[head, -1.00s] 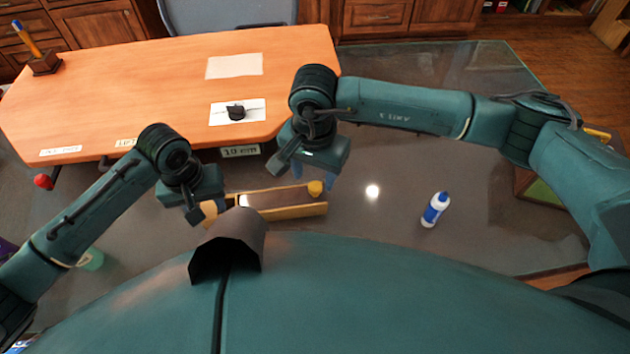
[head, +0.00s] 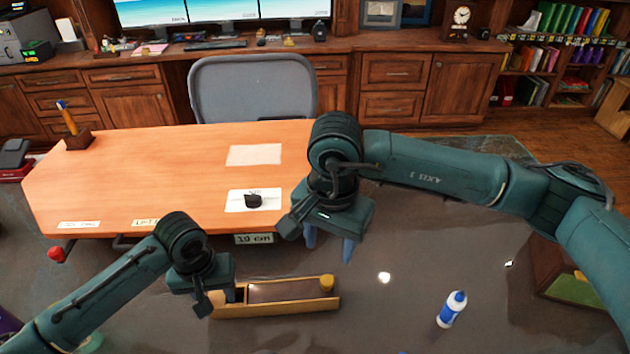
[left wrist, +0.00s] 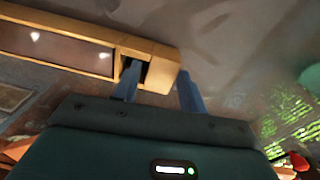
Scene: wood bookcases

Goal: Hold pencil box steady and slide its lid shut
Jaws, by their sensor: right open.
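The pencil box (head: 275,309) is a long light-wood box lying low in front of the desk. Its dark brown lid (head: 285,291) covers most of the top, with an opening at the left end. A round yellow knob (head: 326,283) stands at the lid's right end. My left gripper (head: 222,296) is at the box's left end. In the left wrist view its blue fingers (left wrist: 160,88) straddle the end block of the box (left wrist: 163,70), one inside the opening and one outside. My right gripper (head: 329,246) is open and empty, its fingers pointing down above and behind the knob.
The orange desk (head: 180,165) lies behind, with papers, a small black object (head: 253,201) and a pencil holder (head: 79,139). A grey chair (head: 253,88) stands behind it.

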